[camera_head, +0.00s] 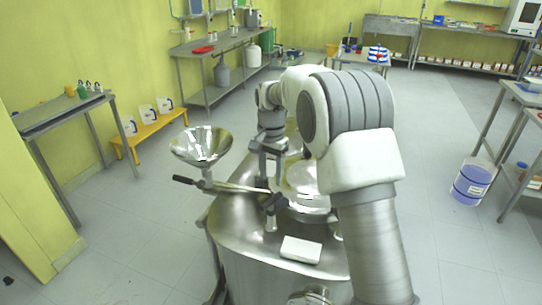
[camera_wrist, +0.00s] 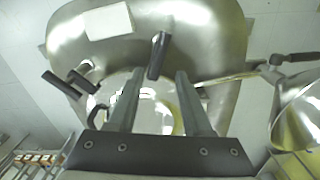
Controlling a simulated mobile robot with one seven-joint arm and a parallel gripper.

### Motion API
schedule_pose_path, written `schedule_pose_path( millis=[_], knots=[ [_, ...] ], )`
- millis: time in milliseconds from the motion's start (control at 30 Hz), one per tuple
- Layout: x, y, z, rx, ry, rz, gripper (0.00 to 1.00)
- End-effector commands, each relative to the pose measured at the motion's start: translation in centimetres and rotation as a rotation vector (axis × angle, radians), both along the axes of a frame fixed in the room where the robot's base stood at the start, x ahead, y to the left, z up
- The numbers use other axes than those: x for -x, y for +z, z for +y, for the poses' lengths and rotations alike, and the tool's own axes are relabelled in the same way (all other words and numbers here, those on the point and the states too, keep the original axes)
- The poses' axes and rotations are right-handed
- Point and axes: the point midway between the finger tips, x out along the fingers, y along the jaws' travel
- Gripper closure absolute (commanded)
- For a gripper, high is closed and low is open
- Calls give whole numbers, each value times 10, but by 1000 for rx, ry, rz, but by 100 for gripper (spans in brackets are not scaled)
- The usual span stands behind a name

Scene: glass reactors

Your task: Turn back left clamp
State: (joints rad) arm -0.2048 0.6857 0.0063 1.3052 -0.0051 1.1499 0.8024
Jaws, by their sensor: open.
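A clamp with a dark handle (camera_wrist: 158,55) stands at the edge of the round lid (camera_wrist: 150,112) in the wrist view. In the head view, dark clamp parts (camera_head: 273,203) show at the lid's near left edge. My gripper (camera_head: 270,178) points down over this side of the lid. In the wrist view its two fingers (camera_wrist: 157,78) are apart, with the handle in line with the gap, around the fingertips. I cannot tell whether they touch it. More dark clamp handles (camera_wrist: 60,86) show at the left in the wrist view. My arm hides part of the lid in the head view.
A metal funnel (camera_head: 201,146) and a dark-handled rod (camera_head: 184,180) stick out left of the steel vessel (camera_head: 265,252). A white box (camera_head: 301,249) lies on the vessel's top near the front. The floor left of the vessel is clear.

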Motion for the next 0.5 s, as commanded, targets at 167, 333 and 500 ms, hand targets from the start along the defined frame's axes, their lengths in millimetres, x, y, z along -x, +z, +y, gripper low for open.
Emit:
schedule_pose_path(
  millis=[167, 333, 500],
  knots=[
    [0, 39, 0, -1, 1, -3, 50],
    [0, 59, 0, -1, 1, -2, 50],
    [0, 65, 1, 0, 2, 0, 50]
  ],
)
